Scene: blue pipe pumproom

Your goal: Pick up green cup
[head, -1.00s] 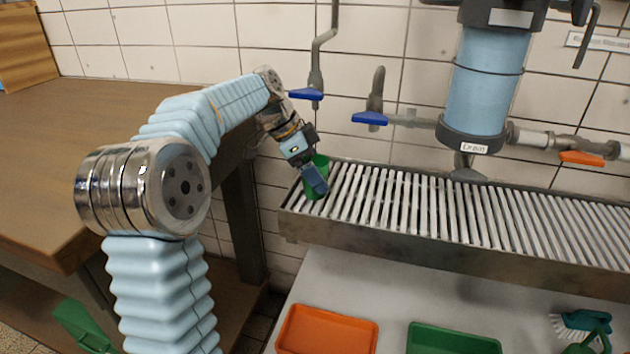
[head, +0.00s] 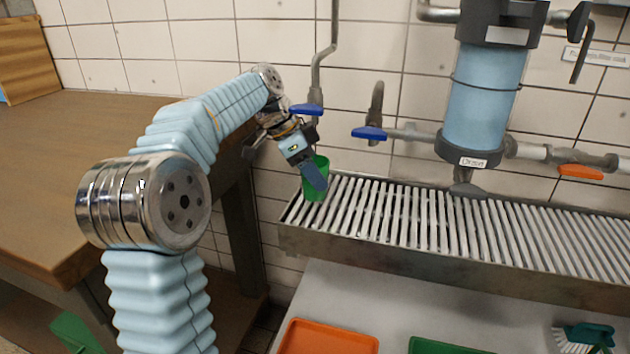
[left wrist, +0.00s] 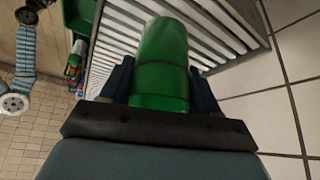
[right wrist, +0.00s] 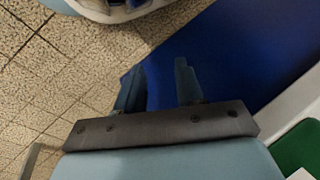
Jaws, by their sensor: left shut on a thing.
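The green cup (head: 315,190) is at the left end of the slatted metal drain rack, against the tiled wall. My left gripper (head: 314,176) is shut on it, with a dark finger across its near side. In the left wrist view the cup (left wrist: 163,65) sits between the two dark fingers (left wrist: 160,88), with white slats behind it. Whether the cup's base is clear of the slats is hard to tell. My right gripper (right wrist: 158,82) shows only in the right wrist view, its fingers apart with no held object visible, in front of a blue surface.
The drain rack (head: 440,262) runs right along the wall. Blue-handled valves (head: 369,134) and a blue cylinder (head: 483,95) hang above it. A wooden table (head: 60,170) is at left. An orange tray (head: 328,338), a green tray (head: 450,346) and a brush (head: 585,336) lie below.

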